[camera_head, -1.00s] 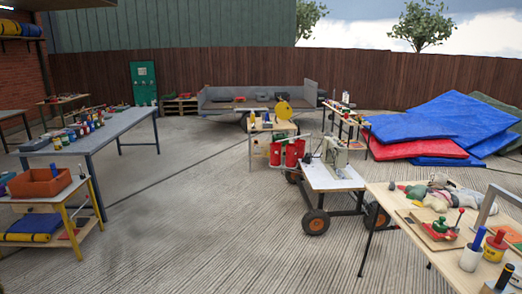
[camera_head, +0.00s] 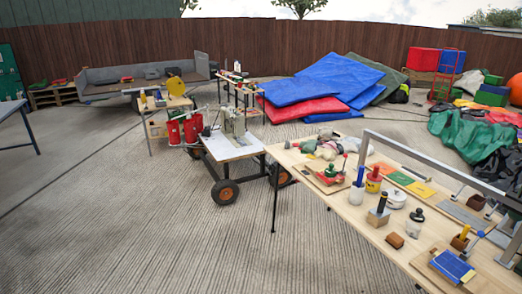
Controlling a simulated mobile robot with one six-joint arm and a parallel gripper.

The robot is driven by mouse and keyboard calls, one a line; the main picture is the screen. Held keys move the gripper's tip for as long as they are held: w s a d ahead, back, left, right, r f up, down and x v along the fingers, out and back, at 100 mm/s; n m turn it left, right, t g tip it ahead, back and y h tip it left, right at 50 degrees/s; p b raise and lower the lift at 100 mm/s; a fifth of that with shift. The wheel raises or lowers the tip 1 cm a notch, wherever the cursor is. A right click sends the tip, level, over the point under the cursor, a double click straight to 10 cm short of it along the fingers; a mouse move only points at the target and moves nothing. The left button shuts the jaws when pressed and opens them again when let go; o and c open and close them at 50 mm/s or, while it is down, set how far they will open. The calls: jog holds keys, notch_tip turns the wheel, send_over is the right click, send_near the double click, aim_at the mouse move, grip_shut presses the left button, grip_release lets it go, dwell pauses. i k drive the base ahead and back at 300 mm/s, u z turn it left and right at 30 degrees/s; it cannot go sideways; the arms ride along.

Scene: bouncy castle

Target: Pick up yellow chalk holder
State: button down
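A small brown block with a yellow stick upright in it (camera_head: 461,239) stands toward the right end of the wooden worktable (camera_head: 340,200); it looks like the yellow chalk holder, but it is too small to be sure. It stands behind a blue and yellow item on a board (camera_head: 452,267). A similar block with a dark stick (camera_head: 379,215) stands further left, and a blue stick in a pale base (camera_head: 357,190) stands beyond that. My gripper is not in view.
A metal frame (camera_head: 430,160) spans the worktable. A red and yellow pot (camera_head: 374,181), a white lidded pot (camera_head: 396,198) and a dark-topped bottle (camera_head: 414,222) crowd it. A wheeled cart with a sewing machine (camera_head: 233,125) stands behind left. Ribbed floor (camera_head: 150,230) at left is clear.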

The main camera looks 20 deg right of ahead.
aim_at(467, 228)
jog(key=u, duration=1.2)
jog(key=k, duration=0.1)
jog(key=z, duration=2.9)
jog(key=i, duration=0.55)
jog(key=z, duration=0.4)
jog(key=k, duration=0.3)
jog(key=z, duration=0.35)
